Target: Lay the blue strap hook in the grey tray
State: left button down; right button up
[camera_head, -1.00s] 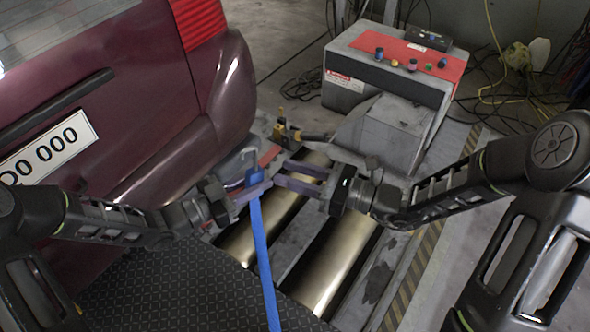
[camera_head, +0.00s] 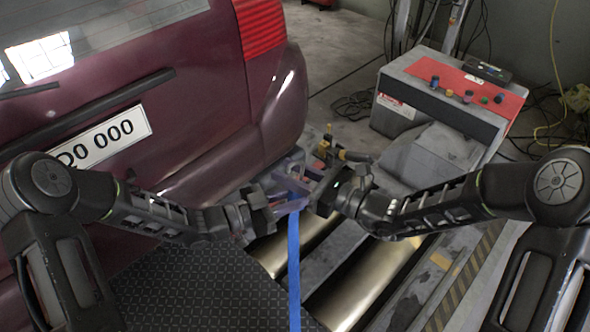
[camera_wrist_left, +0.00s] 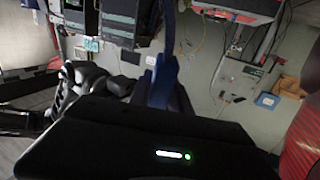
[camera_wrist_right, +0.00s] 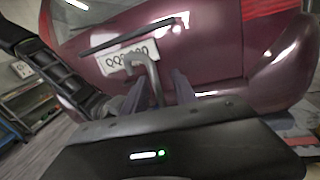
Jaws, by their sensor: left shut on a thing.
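The blue strap (camera_head: 293,265) hangs down from my grippers in the head view. Its upper end is at my left gripper (camera_head: 287,200), which is shut on the strap hook's blue part; it also shows between the fingers in the left wrist view (camera_wrist_left: 161,82). My right gripper (camera_head: 302,180) faces the left one, and their fingers overlap in the head view. In the right wrist view, a grey metal hook (camera_wrist_right: 151,75) stands between its spread fingers (camera_wrist_right: 158,90), with no clear grip on it. I cannot pick out the grey tray in any view.
A maroon car (camera_head: 200,130) stands close on the left. A grey cabinet with a red top (camera_head: 450,95) stands behind right. Metal rollers (camera_head: 365,285) and a dark patterned plate (camera_head: 190,290) lie below. Yellow-and-black fittings (camera_head: 328,148) sit just behind the grippers.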

grip_shut()
dwell(1.3)
pick_arm(q)
jog(key=c, duration=1.1)
grip_release()
jog(key=shift+a, duration=0.15)
jog(key=v, duration=1.1)
jog(key=shift+s+a+r, duration=0.1)
jog(key=shift+s+a, duration=0.15)
